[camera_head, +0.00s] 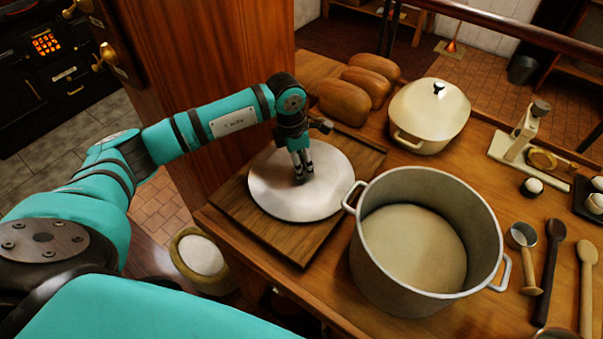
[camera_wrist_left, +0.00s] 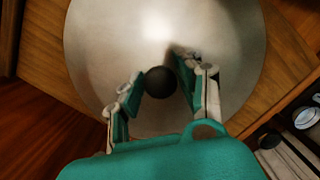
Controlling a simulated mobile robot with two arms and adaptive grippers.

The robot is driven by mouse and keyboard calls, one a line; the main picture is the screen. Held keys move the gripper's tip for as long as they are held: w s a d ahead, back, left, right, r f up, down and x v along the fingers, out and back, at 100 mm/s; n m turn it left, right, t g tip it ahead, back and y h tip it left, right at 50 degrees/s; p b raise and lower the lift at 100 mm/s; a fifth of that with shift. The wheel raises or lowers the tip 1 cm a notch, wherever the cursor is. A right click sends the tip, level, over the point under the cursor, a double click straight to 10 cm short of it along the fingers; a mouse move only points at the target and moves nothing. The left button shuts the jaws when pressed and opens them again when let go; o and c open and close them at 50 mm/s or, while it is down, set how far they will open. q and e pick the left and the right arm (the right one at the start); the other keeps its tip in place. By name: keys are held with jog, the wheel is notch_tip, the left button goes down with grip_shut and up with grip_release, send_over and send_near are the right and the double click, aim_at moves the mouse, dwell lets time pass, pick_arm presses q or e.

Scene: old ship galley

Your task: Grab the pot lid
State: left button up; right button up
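The pot lid (camera_head: 325,190) is a round silver disc lying flat on a wooden board. In the left wrist view the lid (camera_wrist_left: 110,45) fills most of the picture, with its round black knob (camera_wrist_left: 160,82) near the middle. My left gripper (camera_head: 301,174) points down over the middle of the lid. In the left wrist view its fingers (camera_wrist_left: 163,80) stand apart on either side of the knob, with a gap visible, mainly on the right. In the head view the gripper hides the knob. My right gripper is not in view.
A large open pot (camera_head: 370,270) stands right of the board (camera_head: 305,250), close to the lid. A cream lidded pot (camera_head: 425,118) and bread loaves (camera_head: 343,102) are behind. Wooden spoons (camera_head: 552,265) and a scale (camera_head: 522,140) lie right. A wooden panel (camera_head: 215,60) rises behind my left arm.

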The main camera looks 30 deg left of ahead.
pick_arm(q)
grip_shut()
jog(key=shift+r, duration=0.1)
